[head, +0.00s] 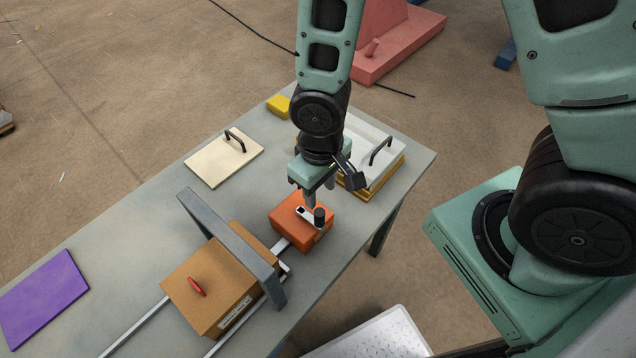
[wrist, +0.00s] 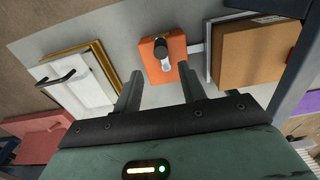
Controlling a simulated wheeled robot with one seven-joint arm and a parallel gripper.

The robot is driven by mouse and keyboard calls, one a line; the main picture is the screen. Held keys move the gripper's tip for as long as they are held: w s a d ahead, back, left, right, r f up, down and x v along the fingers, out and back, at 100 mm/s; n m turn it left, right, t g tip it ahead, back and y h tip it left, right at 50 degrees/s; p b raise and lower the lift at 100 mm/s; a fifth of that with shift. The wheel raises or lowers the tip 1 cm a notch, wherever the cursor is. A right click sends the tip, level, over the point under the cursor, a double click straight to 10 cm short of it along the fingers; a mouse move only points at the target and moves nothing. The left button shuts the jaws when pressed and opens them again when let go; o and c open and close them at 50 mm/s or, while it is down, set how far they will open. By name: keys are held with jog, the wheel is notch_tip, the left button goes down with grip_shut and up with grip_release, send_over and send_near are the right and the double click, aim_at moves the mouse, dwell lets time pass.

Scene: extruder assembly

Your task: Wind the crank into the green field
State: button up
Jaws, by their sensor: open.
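The crank (head: 308,215) has a pale metal arm and a black upright knob, and sits on top of an orange block (head: 288,233). In the wrist view the crank's knob (wrist: 161,47) and the orange block (wrist: 177,70) lie beyond my fingertips, roughly in line with the gap. My gripper (head: 317,192) is open and empty, just above and behind the crank. In the wrist view my gripper (wrist: 160,86) shows two spread fingers. A brown box (head: 215,280) with a red pointer (head: 197,286) stands beside the orange block. I cannot make out a green field.
A grey upright frame (head: 232,243) stands between the brown box and the orange block, with rails running under it. A white panel with a handle (head: 368,150), a cream plate (head: 222,165), a yellow block (head: 279,105) and a purple plate (head: 45,300) lie on the grey table (head: 130,235).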

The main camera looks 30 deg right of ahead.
aim_at(319, 212)
notch_tip(319, 212, down, 9)
jog(key=b, duration=0.7)
jog(key=shift+r, duration=0.25)
jog(key=shift+f, duration=0.1)
jog(key=c, duration=0.8)
